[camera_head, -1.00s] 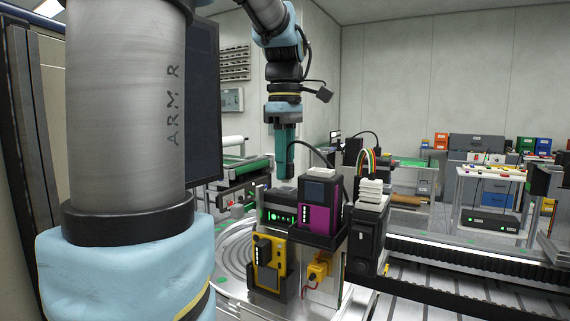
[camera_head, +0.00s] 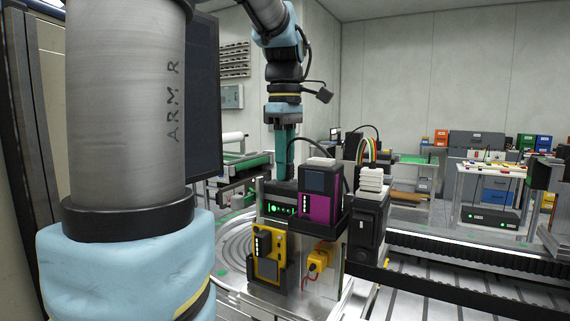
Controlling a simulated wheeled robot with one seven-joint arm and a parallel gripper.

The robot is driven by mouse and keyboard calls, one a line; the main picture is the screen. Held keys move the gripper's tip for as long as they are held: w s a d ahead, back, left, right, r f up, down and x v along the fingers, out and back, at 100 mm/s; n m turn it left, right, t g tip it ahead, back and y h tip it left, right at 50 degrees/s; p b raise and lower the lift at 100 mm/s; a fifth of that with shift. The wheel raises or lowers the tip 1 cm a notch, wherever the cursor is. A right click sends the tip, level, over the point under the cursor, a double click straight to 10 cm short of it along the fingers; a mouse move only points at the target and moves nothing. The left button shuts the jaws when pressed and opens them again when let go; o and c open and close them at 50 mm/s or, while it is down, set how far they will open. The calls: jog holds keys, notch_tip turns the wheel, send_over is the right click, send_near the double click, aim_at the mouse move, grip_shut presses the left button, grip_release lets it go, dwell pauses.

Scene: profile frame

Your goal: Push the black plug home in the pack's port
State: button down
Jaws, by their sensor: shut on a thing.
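My gripper (camera_head: 281,174), with teal fingers, points straight down at the left of the equipment stack. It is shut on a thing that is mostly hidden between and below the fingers. The black plug cannot be made out clearly from this view. Below the fingertips is a black unit with green lights (camera_head: 280,208), which may be the pack; its port cannot be seen. The fingertips are close to its top, but I cannot tell whether the held thing touches it or is inside a port.
A purple-and-black box (camera_head: 320,207) stands just right of the fingers, with a black cable arching beside it. A yellow device (camera_head: 269,258) and a yellow connector (camera_head: 321,257) are on the front. A black box with a white ribbed top (camera_head: 371,180) stands at right.

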jog(key=c, duration=0.7)
grip_release()
notch_tip(320, 180, up, 11)
jog(key=shift+f+b, duration=0.15)
jog(key=shift+b, duration=0.3)
